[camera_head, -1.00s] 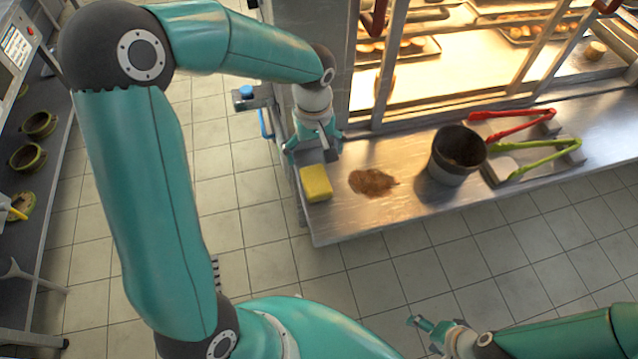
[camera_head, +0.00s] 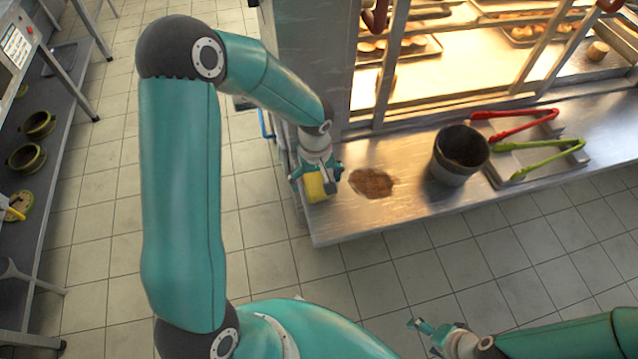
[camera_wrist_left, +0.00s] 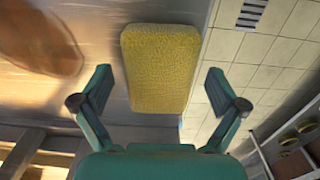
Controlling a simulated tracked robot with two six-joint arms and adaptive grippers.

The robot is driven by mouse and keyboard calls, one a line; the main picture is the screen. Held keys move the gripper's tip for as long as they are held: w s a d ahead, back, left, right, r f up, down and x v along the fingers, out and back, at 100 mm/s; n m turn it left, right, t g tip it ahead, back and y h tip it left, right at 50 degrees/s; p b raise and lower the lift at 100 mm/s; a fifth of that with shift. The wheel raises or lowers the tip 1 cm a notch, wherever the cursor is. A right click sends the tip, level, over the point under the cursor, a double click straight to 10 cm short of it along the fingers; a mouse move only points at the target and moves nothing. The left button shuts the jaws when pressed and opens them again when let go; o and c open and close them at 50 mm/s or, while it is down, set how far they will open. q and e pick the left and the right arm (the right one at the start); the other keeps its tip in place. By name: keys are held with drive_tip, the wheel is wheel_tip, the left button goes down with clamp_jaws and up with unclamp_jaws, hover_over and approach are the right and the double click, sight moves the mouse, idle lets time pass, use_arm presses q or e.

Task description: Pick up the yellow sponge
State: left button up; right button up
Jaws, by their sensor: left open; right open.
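The yellow sponge (camera_head: 315,188) lies at the left end of the steel counter, partly hidden under my left gripper in the head view. In the left wrist view the sponge (camera_wrist_left: 160,68) lies flat, upright in the picture and between the lines of the two open fingers. My left gripper (camera_head: 318,174) is open and empty, over the sponge; its fingers (camera_wrist_left: 160,92) show on either side with gaps. Whether the fingertips are at the sponge's height cannot be told. My right gripper (camera_head: 428,328) is open and empty at the bottom, away from the counter.
The steel counter (camera_head: 400,210) holds a brown spill (camera_head: 372,182), a dark pot (camera_head: 459,155), red tongs (camera_head: 515,122) and green tongs (camera_head: 545,154) on a tray. A glazed pastry case stands behind. The sponge is near the counter's left edge, with floor beyond.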

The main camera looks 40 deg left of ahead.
sight(316, 179)
use_arm(q)
drive_tip(key=c, duration=1.2)
wheel_tip(316, 179, up, 20)
drive_tip(key=p, duration=0.2)
drive_tip(key=shift+p, duration=0.3)
